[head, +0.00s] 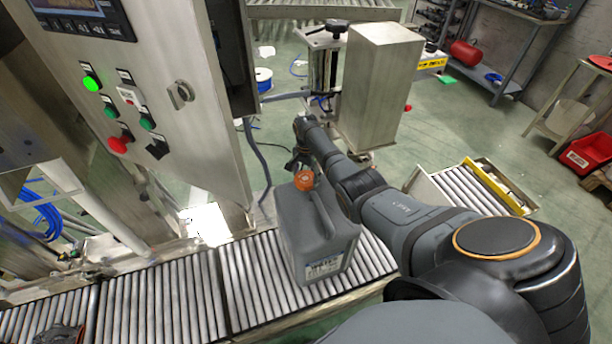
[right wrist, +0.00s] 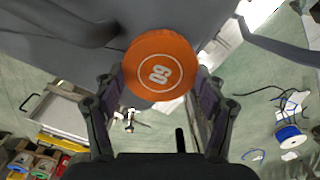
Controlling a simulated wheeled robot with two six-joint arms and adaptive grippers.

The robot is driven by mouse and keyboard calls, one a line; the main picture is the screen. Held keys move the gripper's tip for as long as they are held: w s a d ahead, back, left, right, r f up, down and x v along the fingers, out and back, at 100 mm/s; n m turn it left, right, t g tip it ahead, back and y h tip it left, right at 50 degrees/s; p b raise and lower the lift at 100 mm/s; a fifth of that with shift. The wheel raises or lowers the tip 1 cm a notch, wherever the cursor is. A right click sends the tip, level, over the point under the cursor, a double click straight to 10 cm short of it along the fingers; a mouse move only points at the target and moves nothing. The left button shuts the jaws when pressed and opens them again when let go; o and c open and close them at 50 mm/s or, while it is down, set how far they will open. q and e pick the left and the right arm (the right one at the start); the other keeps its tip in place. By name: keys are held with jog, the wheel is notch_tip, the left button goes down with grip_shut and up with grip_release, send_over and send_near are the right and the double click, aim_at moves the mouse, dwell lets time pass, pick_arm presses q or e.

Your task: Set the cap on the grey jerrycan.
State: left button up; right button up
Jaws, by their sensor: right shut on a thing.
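The grey jerrycan (head: 308,245) stands upright on the roller conveyor, with a handle on top and a label low on its front. The orange cap (head: 304,180) is at the jerrycan's far top end, where the neck would be. My right gripper (head: 302,166) reaches in from beyond the can and is shut on the cap. In the right wrist view the cap (right wrist: 160,65), marked 60, sits between both fingers, with the grey can (right wrist: 60,50) behind it. The cap hides the neck, so I cannot tell whether it rests on it.
The roller conveyor (head: 165,298) runs along the bottom left. A control cabinet (head: 150,60) with buttons stands at the left. A steel box column (head: 380,85) stands beyond my right arm. A dark object (head: 55,334) at the bottom left is cut off and unclear.

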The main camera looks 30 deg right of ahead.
jog(key=shift+f+b, duration=0.35)
jog(key=shift+f, duration=0.15)
jog(key=o, duration=1)
notch_tip(320, 180, up, 12)
